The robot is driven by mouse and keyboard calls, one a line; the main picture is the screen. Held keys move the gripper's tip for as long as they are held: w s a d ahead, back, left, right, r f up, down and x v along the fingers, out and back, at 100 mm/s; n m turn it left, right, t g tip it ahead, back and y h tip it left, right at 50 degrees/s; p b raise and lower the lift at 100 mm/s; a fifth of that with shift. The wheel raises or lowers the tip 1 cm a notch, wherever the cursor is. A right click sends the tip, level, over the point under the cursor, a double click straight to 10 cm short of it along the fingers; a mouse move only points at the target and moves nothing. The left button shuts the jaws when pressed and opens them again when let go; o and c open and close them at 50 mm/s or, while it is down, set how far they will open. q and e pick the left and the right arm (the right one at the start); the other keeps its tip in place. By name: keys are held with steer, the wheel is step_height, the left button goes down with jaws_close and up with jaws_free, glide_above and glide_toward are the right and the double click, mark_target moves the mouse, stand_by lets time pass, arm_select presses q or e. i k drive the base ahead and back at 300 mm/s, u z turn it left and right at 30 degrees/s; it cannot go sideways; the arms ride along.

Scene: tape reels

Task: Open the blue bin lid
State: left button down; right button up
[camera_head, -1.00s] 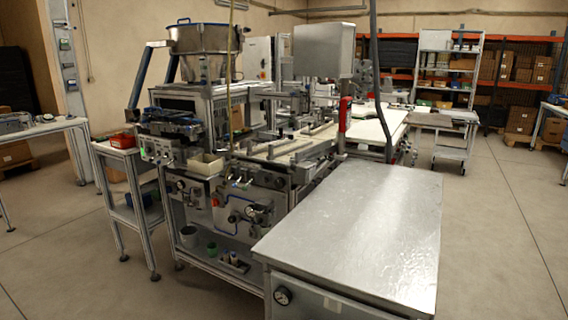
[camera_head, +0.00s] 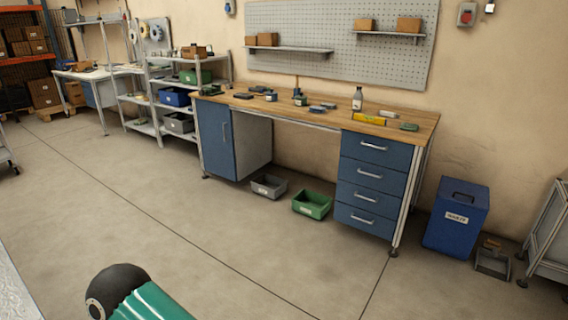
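The blue bin (camera_head: 454,222) stands on the floor at the right, against the wall and to the right of the workbench. It has a white label on its front. Its lid (camera_head: 462,193) lies flat on top, shut, with a dark handle or recess on it. Neither of my grippers is in view, and the bin stands well across the room from me.
A wooden-topped workbench (camera_head: 330,115) with blue drawers stands left of the bin. A grey bin (camera_head: 268,187) and a green bin (camera_head: 312,205) sit under it. A dustpan (camera_head: 492,263) and a metal cart (camera_head: 550,240) are right of the bin. The floor (camera_head: 250,240) ahead is clear.

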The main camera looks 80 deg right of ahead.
mark_target(473, 194)
steer(key=u, duration=0.35)
steer(key=i, duration=0.2)
steer(key=z, duration=2.8)
steer(key=i, duration=0.2)
steer(key=z, duration=1.3)
steer(key=k, duration=0.85)
steer(key=z, duration=0.25)
steer(key=i, duration=0.8)
steer(key=u, duration=0.15)
